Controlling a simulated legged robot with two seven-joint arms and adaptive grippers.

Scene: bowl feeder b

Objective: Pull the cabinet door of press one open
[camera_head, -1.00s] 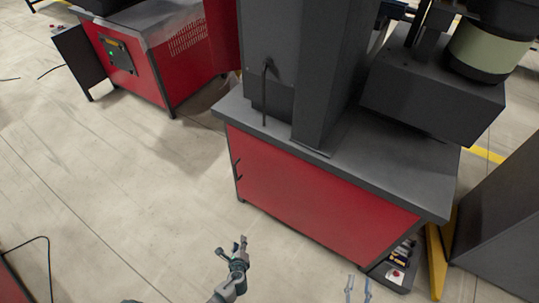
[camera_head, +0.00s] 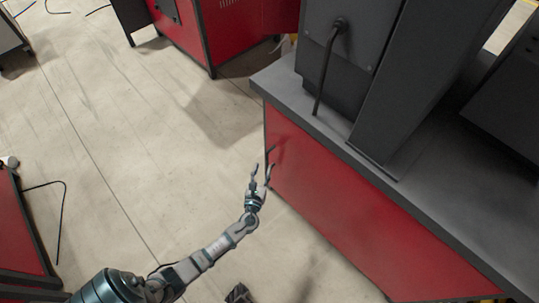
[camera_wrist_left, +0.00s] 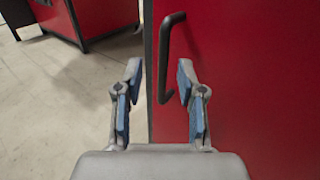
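The press cabinet has a red door (camera_head: 335,215) on its front, and it looks shut. The door also fills the right of the left wrist view (camera_wrist_left: 255,80). A dark bar handle (camera_wrist_left: 166,60) stands upright near the door's left edge. My left gripper (camera_head: 262,168) is at the cabinet's left end, by the handle. In the left wrist view its two fingers (camera_wrist_left: 157,82) are open and spread to either side of the handle's lower part in the picture. Nothing is held, and I see no clear contact.
A grey worktop (camera_head: 285,88) overhangs the door, with the dark press column (camera_head: 420,90) on it. Another red machine (camera_head: 175,30) stands at the back left. A red cabinet (camera_head: 20,235) and a cable (camera_head: 63,215) are at the left. The floor between is clear.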

